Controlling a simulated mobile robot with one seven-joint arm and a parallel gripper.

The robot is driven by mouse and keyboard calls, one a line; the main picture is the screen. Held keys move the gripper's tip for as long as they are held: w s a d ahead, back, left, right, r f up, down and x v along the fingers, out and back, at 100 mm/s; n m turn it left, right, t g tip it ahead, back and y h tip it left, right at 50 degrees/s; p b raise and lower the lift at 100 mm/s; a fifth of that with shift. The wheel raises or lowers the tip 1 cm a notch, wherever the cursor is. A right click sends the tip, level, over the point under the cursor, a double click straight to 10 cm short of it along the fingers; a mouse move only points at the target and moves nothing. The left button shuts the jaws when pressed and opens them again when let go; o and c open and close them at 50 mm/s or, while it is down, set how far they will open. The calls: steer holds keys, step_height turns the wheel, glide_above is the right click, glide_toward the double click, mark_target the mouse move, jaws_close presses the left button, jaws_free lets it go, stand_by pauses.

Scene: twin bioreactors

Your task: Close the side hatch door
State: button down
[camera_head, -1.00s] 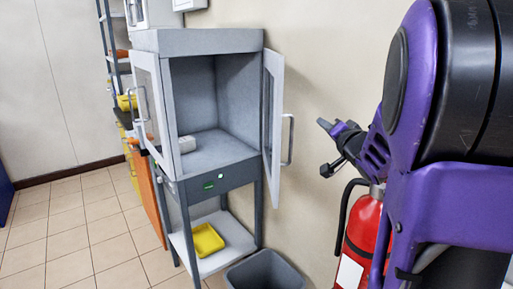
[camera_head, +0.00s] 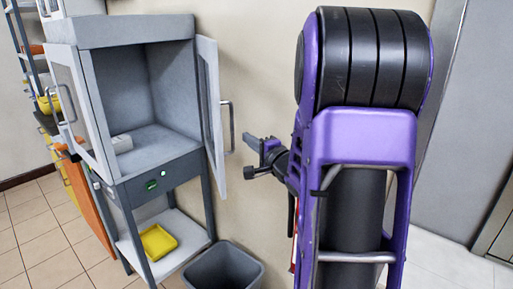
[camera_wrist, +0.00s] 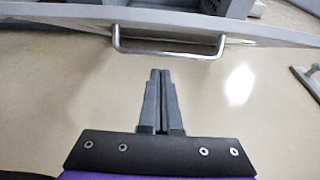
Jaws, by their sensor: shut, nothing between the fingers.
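The grey cabinet (camera_head: 118,32) has a door open on each side of its front. The right door (camera_head: 210,110) stands swung out, with a metal bar handle (camera_head: 229,127) on its outer face. The left door (camera_head: 72,100) is also open. My gripper (camera_head: 250,143) is just right of the right door's handle, apart from it. In the wrist view the shut, empty fingers (camera_wrist: 160,73) point at the bar handle (camera_wrist: 165,52), with a small gap between. The door edge (camera_wrist: 270,38) runs across the top of that view.
A yellow tray (camera_head: 158,241) lies on the lower shelf. A grey bin (camera_head: 224,268) stands on the floor below the right door. The wall (camera_head: 255,60) is close behind my gripper.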

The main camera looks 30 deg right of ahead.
mark_target(233, 137)
steer(key=w+a, duration=0.3)
steer(key=shift+w+a+b, duration=0.1)
steer(key=shift+w+b, duration=0.1)
steer(key=shift+b, duration=0.1)
steer(key=shift+w+a, duration=0.1)
steer(key=shift+a, duration=0.3)
steer(key=shift+a, duration=0.1)
